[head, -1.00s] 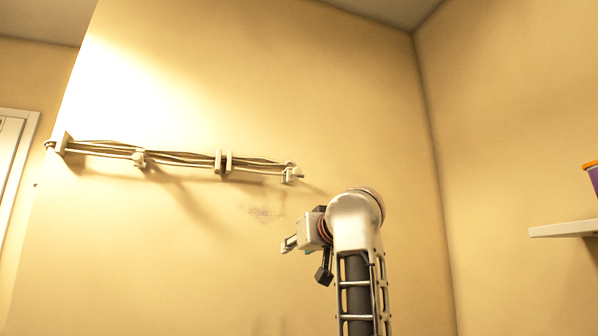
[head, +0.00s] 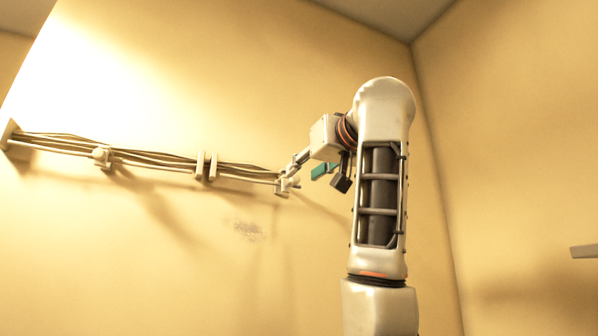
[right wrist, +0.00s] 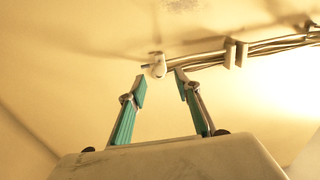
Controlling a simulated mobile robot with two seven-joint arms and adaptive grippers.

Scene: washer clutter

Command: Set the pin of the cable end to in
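A bundle of cables (head: 150,158) runs along the wall and stops at a pale cable end (head: 283,186) on its right. In the right wrist view the cable end (right wrist: 158,66) is a rounded light block, with a short grey pin (right wrist: 146,67) sticking out on the side away from the bundle. My right gripper (head: 308,166) is raised close beside the cable end in the head view. In the right wrist view its teal-padded fingers (right wrist: 160,88) are apart and empty, with the cable end showing just beyond the gap between the tips. Contact cannot be told. My left gripper is not in view.
Wall brackets (head: 206,166) and a rounded clip (head: 102,155) hold the bundle further left. A shelf edge (head: 585,252) shows at far right. The wall below the cables is bare apart from a dark smudge (head: 248,230).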

